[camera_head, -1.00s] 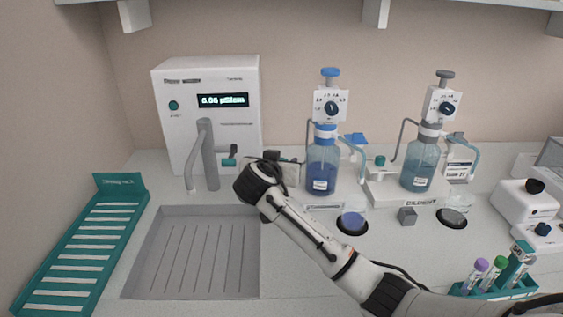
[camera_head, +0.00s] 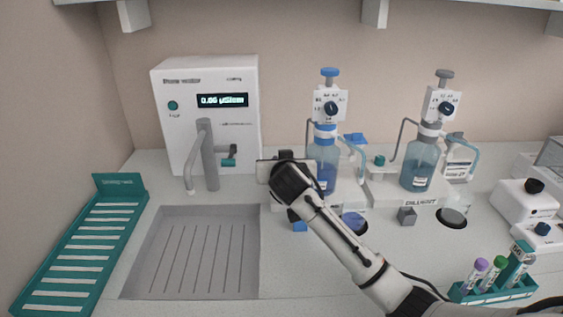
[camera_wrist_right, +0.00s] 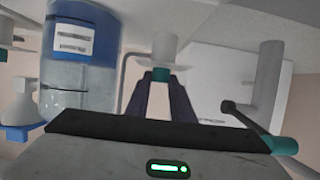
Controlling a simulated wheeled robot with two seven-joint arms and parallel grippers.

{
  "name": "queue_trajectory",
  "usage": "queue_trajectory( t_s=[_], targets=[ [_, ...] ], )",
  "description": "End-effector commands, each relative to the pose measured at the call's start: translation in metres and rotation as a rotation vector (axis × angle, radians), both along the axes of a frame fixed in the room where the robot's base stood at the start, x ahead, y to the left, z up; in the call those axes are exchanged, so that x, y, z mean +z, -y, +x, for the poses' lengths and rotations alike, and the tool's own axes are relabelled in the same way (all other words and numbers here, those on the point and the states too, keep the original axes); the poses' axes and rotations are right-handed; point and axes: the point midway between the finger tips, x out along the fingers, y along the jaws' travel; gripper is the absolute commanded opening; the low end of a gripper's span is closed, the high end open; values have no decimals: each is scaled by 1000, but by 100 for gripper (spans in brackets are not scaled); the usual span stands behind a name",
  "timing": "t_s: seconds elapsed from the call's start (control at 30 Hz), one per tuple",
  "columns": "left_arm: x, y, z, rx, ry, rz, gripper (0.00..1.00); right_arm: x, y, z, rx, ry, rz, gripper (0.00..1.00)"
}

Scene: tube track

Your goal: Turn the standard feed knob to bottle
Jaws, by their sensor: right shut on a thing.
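The standard bottle (camera_head: 322,178), holding blue liquid, stands on a white base under a dispenser head with a dial (camera_head: 331,108). A small teal knob (camera_wrist_right: 160,75) on a white fitting shows beside the bottle (camera_wrist_right: 75,62) in the right wrist view; I take it for the standard feed knob. My right gripper (camera_wrist_right: 161,86) has its dark fingers around this knob and is shut on it. In the head view my right wrist hides the knob and the fingertips. I cannot read any position marks on it. My left gripper is not in view.
The water unit (camera_head: 220,75) with its tap (camera_head: 208,155) and teal-ended lever (camera_head: 229,162) stands left of my wrist. A grey sink (camera_head: 140,280) lies front left.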

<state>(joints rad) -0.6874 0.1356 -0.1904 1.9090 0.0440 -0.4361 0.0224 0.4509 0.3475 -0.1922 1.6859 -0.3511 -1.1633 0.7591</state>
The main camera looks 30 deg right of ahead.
Motion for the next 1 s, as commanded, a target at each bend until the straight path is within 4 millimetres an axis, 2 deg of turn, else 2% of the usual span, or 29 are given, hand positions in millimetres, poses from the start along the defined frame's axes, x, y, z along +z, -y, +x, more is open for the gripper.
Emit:
queue_trajectory(
  t_s=[0.2,0.53,0.57,0.67,1.0],
  targets=[
    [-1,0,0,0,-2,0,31,-2,2,-2,119,-4,1,0],
    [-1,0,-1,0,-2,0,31,-2,2,-2,132,-4,-1,0],
    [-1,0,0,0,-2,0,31,-2,2,-2,132,-4,-1,24],
    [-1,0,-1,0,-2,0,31,-2,2,-2,132,-3,0,40],
    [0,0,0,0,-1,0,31,1,0,-2,132,0,0,40]
  ],
)
